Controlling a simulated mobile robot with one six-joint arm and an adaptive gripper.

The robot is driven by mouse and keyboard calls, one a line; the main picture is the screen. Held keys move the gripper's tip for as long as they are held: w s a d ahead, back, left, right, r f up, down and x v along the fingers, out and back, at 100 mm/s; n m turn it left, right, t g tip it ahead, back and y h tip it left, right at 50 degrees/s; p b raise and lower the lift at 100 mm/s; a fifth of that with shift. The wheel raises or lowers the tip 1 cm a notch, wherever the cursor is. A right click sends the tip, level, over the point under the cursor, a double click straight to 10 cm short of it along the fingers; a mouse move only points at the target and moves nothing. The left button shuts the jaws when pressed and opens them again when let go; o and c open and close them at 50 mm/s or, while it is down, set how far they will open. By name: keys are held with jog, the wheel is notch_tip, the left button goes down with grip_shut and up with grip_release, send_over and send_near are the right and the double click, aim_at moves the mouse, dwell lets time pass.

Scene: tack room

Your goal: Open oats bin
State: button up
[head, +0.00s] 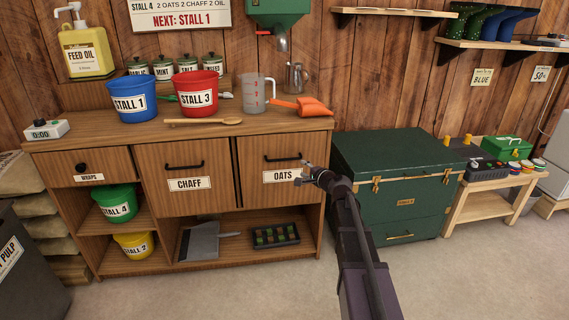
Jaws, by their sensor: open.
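The oats bin (262,195) is a wooden front in the right part of the cabinet, with a black bar handle near its top and a white OATS label (279,177) below it. It looks flush with the chaff bin (187,201) beside it, so it appears closed. My gripper (306,168) is open, at the right end of the handle and label. Its fingers are small in view, and I cannot tell whether they touch the handle.
The cabinet top (100,141) holds a blue bucket (130,106), a red bucket (195,101), a jug (252,95), an orange scoop (302,106) and a wooden spoon (205,122). A green trunk (390,165) stands right of the cabinet. The floor (210,292) in front is clear.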

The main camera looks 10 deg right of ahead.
aim_at(285, 159)
jog(key=b+x, duration=0.2)
jog(key=x, duration=1.1)
jog(key=shift+w+a+f+b, duration=0.1)
jog(key=shift+w+a+b, duration=0.05)
jog(key=shift+w+b, duration=0.2)
grip_shut()
